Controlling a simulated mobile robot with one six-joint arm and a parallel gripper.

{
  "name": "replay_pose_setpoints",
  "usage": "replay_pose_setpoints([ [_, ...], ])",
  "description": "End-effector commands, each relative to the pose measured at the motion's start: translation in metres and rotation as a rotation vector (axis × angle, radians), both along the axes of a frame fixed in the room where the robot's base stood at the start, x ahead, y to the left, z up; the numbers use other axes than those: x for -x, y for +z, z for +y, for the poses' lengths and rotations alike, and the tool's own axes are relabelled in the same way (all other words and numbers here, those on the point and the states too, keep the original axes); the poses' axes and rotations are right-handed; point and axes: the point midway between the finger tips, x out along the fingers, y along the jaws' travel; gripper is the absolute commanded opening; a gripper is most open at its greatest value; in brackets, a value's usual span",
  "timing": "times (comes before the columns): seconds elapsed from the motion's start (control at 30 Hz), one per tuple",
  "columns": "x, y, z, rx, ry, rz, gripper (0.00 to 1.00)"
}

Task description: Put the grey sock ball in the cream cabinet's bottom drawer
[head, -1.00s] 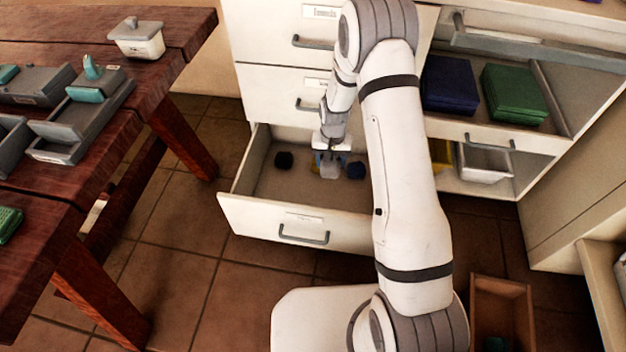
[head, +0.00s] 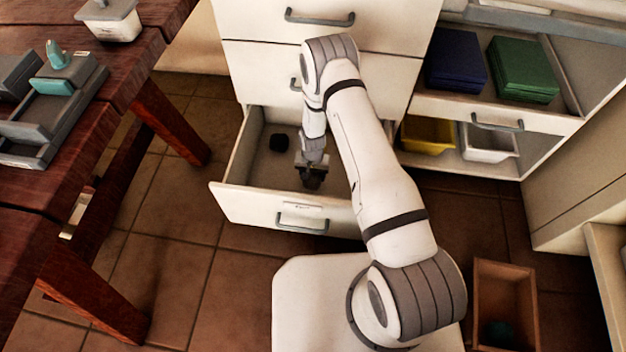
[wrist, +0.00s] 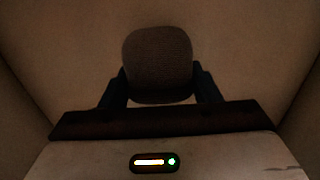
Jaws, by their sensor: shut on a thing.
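The cream cabinet (head: 290,60) stands ahead with its bottom drawer (head: 245,203) pulled open. My gripper (head: 312,178) is down inside the drawer, towards its front. In the wrist view my gripper (wrist: 160,90) is shut on the grey sock ball (wrist: 157,58), which looks grey-brown in the dim light and sits between the two dark fingers. The drawer floor and side walls surround it in that view. I cannot tell whether the ball touches the floor. In the head view the ball is not clearly distinguishable at the gripper.
A dark ball (head: 279,142) lies in the drawer, behind and left of my gripper. My arm hides the drawer's right part. A wooden table (head: 150,35) stands left. Open shelves with blue (head: 455,60) and green (head: 523,68) stacks are right. A wooden box (head: 505,285) is lower right.

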Motion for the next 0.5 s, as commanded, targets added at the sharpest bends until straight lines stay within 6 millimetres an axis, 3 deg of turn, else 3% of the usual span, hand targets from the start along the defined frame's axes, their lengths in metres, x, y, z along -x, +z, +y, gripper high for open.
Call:
replay_pose_setpoints([
  [0.2, 0.001, -0.032, 0.001, 0.000, 0.003, 0.000, 0.34],
  [0.5, 0.000, -0.032, 0.002, 0.000, 0.004, 0.000, 0.34],
])
